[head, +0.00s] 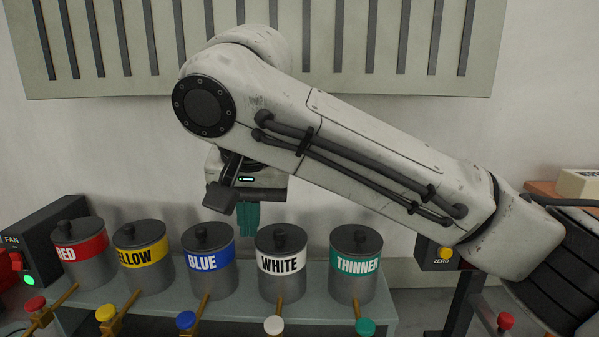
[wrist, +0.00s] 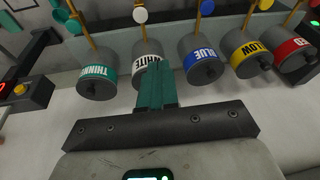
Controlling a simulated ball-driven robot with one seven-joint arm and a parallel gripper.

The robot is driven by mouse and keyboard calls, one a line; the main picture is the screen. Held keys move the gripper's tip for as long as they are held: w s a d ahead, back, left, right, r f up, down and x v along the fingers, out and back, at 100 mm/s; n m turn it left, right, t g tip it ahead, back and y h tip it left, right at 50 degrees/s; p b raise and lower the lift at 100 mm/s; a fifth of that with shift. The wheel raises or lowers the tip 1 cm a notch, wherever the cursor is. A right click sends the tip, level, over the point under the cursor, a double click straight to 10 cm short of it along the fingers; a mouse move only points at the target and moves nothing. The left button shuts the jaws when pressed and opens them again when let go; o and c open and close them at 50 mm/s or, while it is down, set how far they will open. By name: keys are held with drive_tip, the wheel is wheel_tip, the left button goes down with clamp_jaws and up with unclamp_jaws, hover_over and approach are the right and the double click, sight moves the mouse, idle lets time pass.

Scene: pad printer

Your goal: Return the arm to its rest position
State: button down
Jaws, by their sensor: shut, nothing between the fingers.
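My arm (head: 350,150) stretches from the lower right across the head view, with its elbow at the upper left. My gripper (head: 248,216) hangs below the elbow, in the air above and behind the gap between the blue and white cans. Its teal fingers are together and hold nothing. In the wrist view my gripper (wrist: 156,85) also shows with its fingers side by side, in front of the white can. Its tips look apart from the cans, but the exact distance is hard to tell.
A shelf (head: 388,318) carries the red (head: 80,270), yellow (head: 142,272), blue (head: 208,275), white (head: 281,285) and thinner (head: 355,285) cans, with taps in front. A fan box (head: 40,245) stands left, a zero box (head: 436,255) right. A slatted panel (head: 350,45) hangs behind.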

drive_tip(key=s+d+f+n+y, duration=0.1)
drive_tip(key=d+f+y, duration=0.15)
drive_tip(key=f, duration=0.75)
drive_tip(key=s+d+f+y, duration=0.1)
drive_tip(key=d+f+y, duration=0.15)
drive_tip(key=f, duration=0.75)
drive_tip(key=s+d+f+h, duration=0.1)
drive_tip(key=s+d+f, duration=0.4)
drive_tip(key=d+f, duration=0.1)
drive_tip(key=s+d+f+m+h, duration=0.1)
drive_tip(key=s+d+f, duration=0.5)
drive_tip(key=f, duration=0.2)
drive_tip(key=s+d+f+m+h, duration=0.1)
drive_tip(key=s+d+f, duration=0.4)
drive_tip(key=d+f, duration=0.1)
drive_tip(key=shift+s+f, duration=0.35)
drive_tip(key=shift+f, duration=0.15)
drive_tip(key=s+d+f+g+h, duration=0.1)
drive_tip(key=s+d+f, duration=0.1)
drive_tip(key=s+d, duration=0.3)
drive_tip(key=s+d+f+g+h, duration=0.1)
drive_tip(key=s+d+f+h, duration=0.1)
drive_tip(key=s+d, duration=0.4)
drive_tip(key=s, duration=0.4)
drive_tip(key=shift+d+f, duration=0.15)
drive_tip(key=shift+f, duration=0.15)
